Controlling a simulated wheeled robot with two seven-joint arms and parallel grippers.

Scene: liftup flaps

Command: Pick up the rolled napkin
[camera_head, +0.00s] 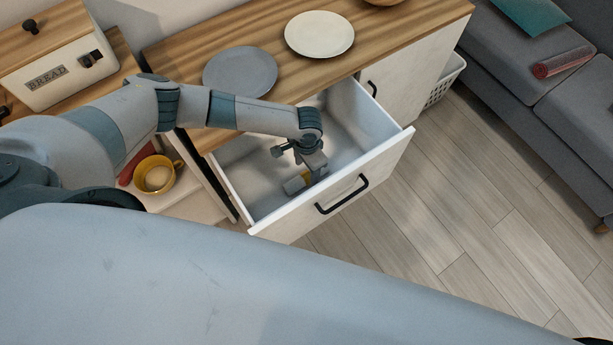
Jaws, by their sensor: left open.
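My left gripper (308,172) reaches down into the open white drawer (254,198) from above, with its jaws open. A small pale item with a yellow band (294,185), which looks like the rolled napkin, lies on the drawer floor right at the gripper. The gripper and wrist hide part of it. I cannot tell whether the fingers touch it. My right gripper is out of view.
A grey plate (239,72) and a cream plate (319,34) stand on the wooden counter above the drawer. A yellow mug (154,175) stands at left, near a bread box (62,66). A red roll (562,62) lies on the grey sofa (578,115). The floor at right is clear.

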